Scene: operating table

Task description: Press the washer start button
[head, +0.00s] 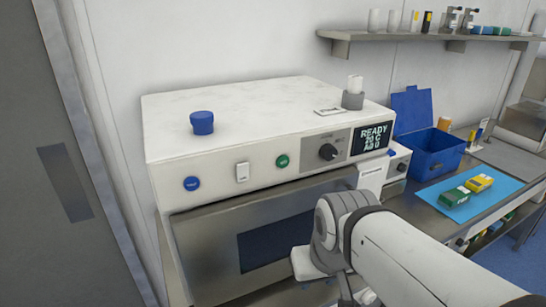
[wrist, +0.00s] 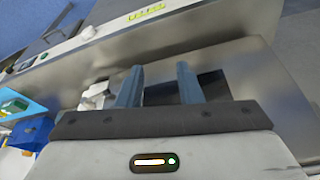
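The washer (head: 225,120) is a white-topped unit with a steel front and a dark window. Its sloped panel carries a blue round button (head: 192,183), a white rocker switch (head: 242,172), a green round button (head: 282,161) and a black knob (head: 328,152). The button labels are too small to read. The display (head: 373,138) reads READY. My gripper (wrist: 160,75) has its two fingers apart with nothing between them, over the steel front (wrist: 240,65) in the wrist view. In the head view my arm hides most of the gripper, below the panel and right of the buttons.
A blue cap (head: 202,122) and a grey holder (head: 353,99) with a white cylinder stand on the washer top. A blue open bin (head: 432,155) and a blue mat (head: 458,206) with small boxes lie to the right. A wall shelf (head: 355,36) holds several bottles. The panel's left part is unobstructed.

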